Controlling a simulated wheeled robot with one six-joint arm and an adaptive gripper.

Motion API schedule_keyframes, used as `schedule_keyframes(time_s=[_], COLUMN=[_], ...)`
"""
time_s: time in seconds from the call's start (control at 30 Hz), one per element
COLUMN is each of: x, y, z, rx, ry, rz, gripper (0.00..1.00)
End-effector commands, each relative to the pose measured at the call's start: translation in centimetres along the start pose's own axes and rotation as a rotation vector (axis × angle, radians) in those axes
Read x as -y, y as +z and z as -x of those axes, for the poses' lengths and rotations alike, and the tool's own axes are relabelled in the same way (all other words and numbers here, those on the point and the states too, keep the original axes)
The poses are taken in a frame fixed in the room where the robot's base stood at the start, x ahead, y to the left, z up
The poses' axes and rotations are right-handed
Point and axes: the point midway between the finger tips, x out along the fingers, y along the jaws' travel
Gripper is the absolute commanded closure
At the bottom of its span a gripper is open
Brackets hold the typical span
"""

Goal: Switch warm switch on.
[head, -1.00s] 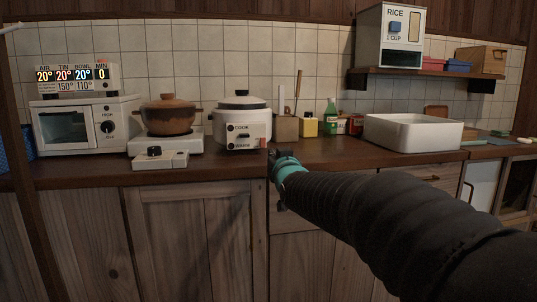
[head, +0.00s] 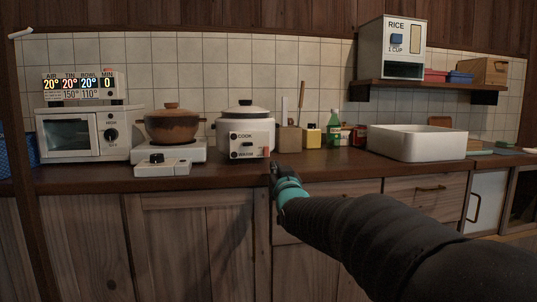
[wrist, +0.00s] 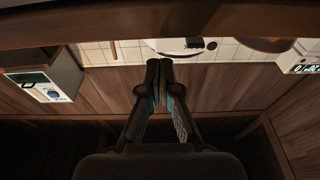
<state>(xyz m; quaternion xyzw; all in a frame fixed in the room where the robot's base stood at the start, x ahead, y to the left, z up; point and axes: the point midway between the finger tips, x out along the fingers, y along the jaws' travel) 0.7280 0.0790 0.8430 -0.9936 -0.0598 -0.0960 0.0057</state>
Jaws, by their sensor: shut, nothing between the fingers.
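The white rice cooker (head: 258,125) stands on the counter with its lid on. Its front panel has a COOK label and, below it, a WARM label (head: 245,155), each with a dark round spot at its left. Whether the warm switch is on is too small to tell.
Left of the cooker are a brown pot (head: 171,124) on a stove and a white oven (head: 82,134). A white basin (head: 417,142) stands right, with bottles and small boxes between. The counter's front edge (head: 110,186) lies close to my gripper. A rice dispenser (head: 390,47) sits on the shelf.

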Motion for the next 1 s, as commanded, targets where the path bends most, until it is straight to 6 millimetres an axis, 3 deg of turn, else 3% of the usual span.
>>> schedule_keyframes(time_s=[0.5, 0.7, 1.0], x=[0.0, 0.0, 0.0], y=[0.0, 0.0, 0.0], z=[-8.9, -10.6, -10.9], rx=[0.001, 0.0, 0.001], ry=[0.0, 0.0, 0.0], rz=[0.0, 0.0, 0.0], gripper=[1.0, 1.0, 1.0])
